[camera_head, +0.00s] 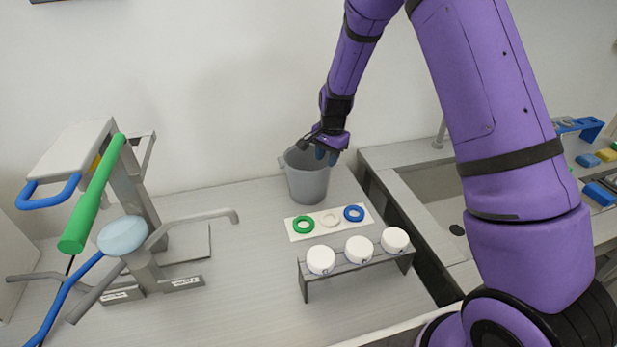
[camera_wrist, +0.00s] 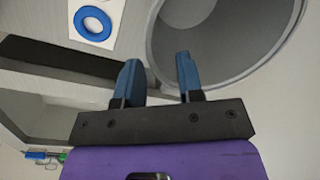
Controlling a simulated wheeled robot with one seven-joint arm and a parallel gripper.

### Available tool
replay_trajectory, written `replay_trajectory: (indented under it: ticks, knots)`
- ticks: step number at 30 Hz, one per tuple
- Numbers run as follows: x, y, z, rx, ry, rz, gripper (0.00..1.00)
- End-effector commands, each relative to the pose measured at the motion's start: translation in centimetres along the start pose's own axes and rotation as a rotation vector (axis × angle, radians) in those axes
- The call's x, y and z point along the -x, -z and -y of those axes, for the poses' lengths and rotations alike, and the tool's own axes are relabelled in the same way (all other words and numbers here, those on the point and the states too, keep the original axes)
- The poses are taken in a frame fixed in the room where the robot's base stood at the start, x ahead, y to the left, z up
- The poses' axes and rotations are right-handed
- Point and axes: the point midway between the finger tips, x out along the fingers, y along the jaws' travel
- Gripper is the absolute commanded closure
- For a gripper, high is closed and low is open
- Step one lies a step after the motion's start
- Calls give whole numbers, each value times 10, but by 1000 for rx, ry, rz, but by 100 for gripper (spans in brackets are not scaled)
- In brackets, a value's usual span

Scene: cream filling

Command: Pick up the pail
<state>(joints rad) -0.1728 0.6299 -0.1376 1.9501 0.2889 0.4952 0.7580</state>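The grey pail (camera_head: 307,178) stands upright on the counter near the back wall. In the wrist view the pail (camera_wrist: 225,40) fills the upper right, and its round open mouth shows. My gripper (camera_head: 327,155) is above the pail's back right rim in the head view. In the wrist view my gripper (camera_wrist: 158,75) has two blue fingers standing apart with a gap between them. One finger overlaps the pail's mouth and the other lies outside the rim. Whether a finger touches the rim cannot be told.
A white strip (camera_head: 292,233) with green, white and blue rings lies in front of the pail. A small rack (camera_head: 372,264) with white jars stands nearer. A metal machine (camera_head: 140,230) with coloured handles stands left; a sink (camera_head: 430,185) is right.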

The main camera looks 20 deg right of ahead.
Motion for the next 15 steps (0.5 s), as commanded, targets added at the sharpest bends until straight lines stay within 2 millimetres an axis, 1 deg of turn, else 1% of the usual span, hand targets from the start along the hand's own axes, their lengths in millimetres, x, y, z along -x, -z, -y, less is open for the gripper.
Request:
replay_trajectory:
  ticks: [5,10,12,15]
  knots:
    - [-16,-2,-4,-1,-2,2,66]
    - [-41,-3,-8,0,-3,3,66]
    - [-47,-3,-7,0,-1,1,66]
    - [-50,-3,-7,1,0,0,66]
